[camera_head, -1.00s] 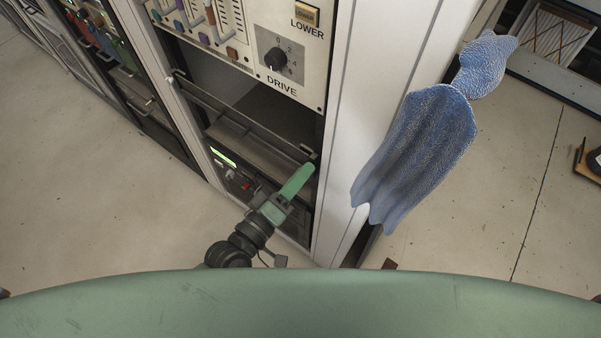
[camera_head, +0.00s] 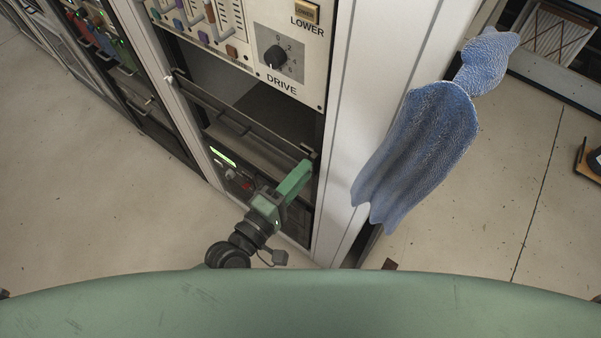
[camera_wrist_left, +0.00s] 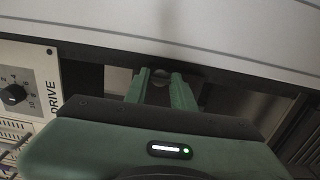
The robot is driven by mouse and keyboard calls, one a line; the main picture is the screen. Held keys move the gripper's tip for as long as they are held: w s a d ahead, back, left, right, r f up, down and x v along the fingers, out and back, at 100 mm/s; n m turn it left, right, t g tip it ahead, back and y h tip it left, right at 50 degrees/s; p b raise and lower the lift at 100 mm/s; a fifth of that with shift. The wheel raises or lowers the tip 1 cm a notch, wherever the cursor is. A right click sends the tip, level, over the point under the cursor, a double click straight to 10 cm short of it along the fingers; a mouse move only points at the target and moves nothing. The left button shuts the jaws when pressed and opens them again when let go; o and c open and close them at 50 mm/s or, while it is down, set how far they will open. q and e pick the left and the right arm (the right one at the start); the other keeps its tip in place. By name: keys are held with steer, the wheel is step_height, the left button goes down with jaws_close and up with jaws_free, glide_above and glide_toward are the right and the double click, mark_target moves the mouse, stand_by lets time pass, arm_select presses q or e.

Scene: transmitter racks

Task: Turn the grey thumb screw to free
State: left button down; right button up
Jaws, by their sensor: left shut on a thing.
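My left gripper (camera_head: 304,168) reaches up from the bottom of the head view to the right end of the drawer front in the rack. In the left wrist view its two green fingers (camera_wrist_left: 160,80) stand on either side of a small round grey thumb screw (camera_wrist_left: 160,73) and are shut on it. In the head view the fingers mostly hide this screw. My right gripper is in neither view.
The drawer front (camera_head: 235,118) has a handle and sits below the panel with the DRIVE knob (camera_head: 275,57). A pale rack side post (camera_head: 350,130) is close right of the gripper. A blue cloth (camera_head: 420,150) hangs farther right. Open floor (camera_head: 90,190) lies left.

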arm_select(q)
steer(key=c, duration=1.2)
jaws_free()
steer(key=shift+o, duration=0.2)
steer(key=shift+s, duration=0.1)
steer(key=b+v, duration=0.1)
steer(key=v, duration=0.6)
steer(key=shift+s+a, duration=0.2)
steer(key=shift+a, duration=0.05)
steer(key=shift+f, duration=0.1)
